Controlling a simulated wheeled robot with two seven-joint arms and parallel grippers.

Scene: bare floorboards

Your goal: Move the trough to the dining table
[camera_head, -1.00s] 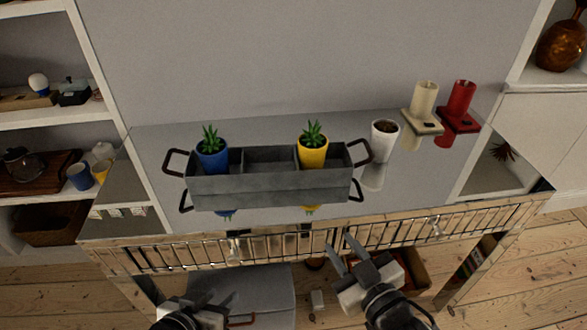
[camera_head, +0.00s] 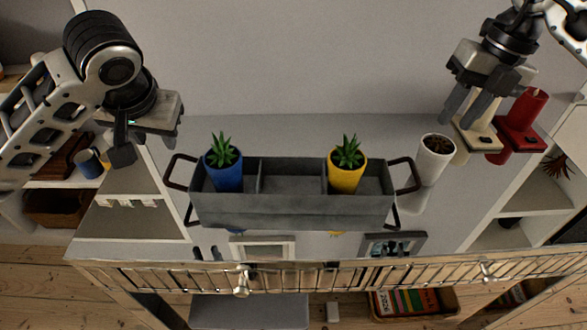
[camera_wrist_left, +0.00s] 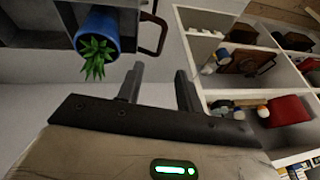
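The trough (camera_head: 290,211) is a long grey metal box with dark looped handles at both ends. It stands on a glossy grey top. A blue pot with a spiky plant (camera_head: 223,170) sits in its left compartment, and a yellow pot (camera_head: 346,177) in its right one. The middle compartment is empty. My left gripper (camera_head: 122,155) is open, left of the trough's left handle and apart from it. The left wrist view shows its parted fingers (camera_wrist_left: 158,88) beside the handle (camera_wrist_left: 153,35). My right gripper (camera_head: 466,112) is open, above and right of the right handle. I cannot identify a dining table.
A white cup (camera_head: 434,158) stands close to the trough's right handle. A cream candle holder (camera_head: 478,139) and a red one (camera_head: 520,122) are by my right gripper. Small frames (camera_head: 262,248) show near the front, by the metal railing (camera_head: 330,276). Shelves flank both sides.

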